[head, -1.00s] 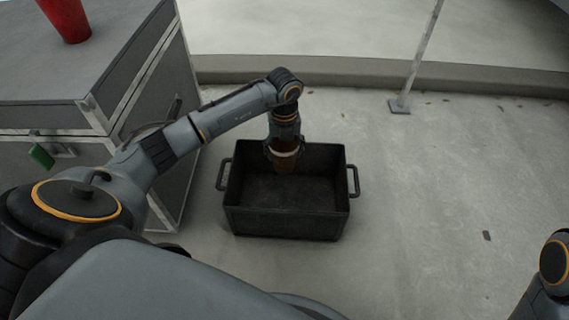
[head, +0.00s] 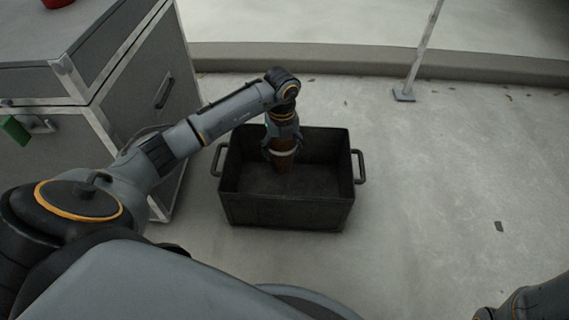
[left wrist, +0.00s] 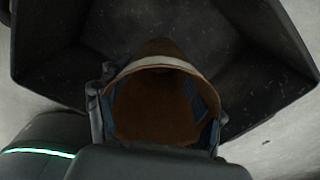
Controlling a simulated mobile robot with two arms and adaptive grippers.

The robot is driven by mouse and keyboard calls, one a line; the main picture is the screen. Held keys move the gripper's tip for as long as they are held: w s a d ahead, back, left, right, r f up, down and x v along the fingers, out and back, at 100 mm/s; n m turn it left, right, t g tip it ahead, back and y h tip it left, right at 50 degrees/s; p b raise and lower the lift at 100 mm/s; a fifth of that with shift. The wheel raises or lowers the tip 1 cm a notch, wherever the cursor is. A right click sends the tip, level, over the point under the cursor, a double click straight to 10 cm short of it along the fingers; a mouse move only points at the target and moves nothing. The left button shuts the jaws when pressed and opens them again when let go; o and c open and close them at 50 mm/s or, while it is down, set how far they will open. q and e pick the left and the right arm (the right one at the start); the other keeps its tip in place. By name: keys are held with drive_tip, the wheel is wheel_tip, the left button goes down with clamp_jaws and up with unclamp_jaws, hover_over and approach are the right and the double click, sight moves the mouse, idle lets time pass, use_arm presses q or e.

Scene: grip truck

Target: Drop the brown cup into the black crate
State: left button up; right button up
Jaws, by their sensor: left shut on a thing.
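The brown cup (head: 284,159) hangs below my left gripper (head: 283,145), inside the outline of the black crate (head: 285,212) in the head view. My left gripper is shut on the cup. In the left wrist view the cup (left wrist: 150,107) shows its open mouth with a pale rim, between the fingers, with the dark crate (left wrist: 255,40) around and below it. The cup's height above the crate floor is hard to judge. The crate stands on the floor with a handle on each side. My right gripper is not seen; only part of that arm shows at the bottom right.
A grey metal cabinet (head: 110,60) stands left of the crate, with part of a red object (head: 57,3) on top. A pole base (head: 403,96) stands at the back right near a low kerb (head: 320,57).

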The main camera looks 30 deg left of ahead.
use_arm(q)
drive_tip(key=o, duration=1.2)
drive_tip(key=shift+r, duration=0.1)
wheel_tip(320, 180, up, 12)
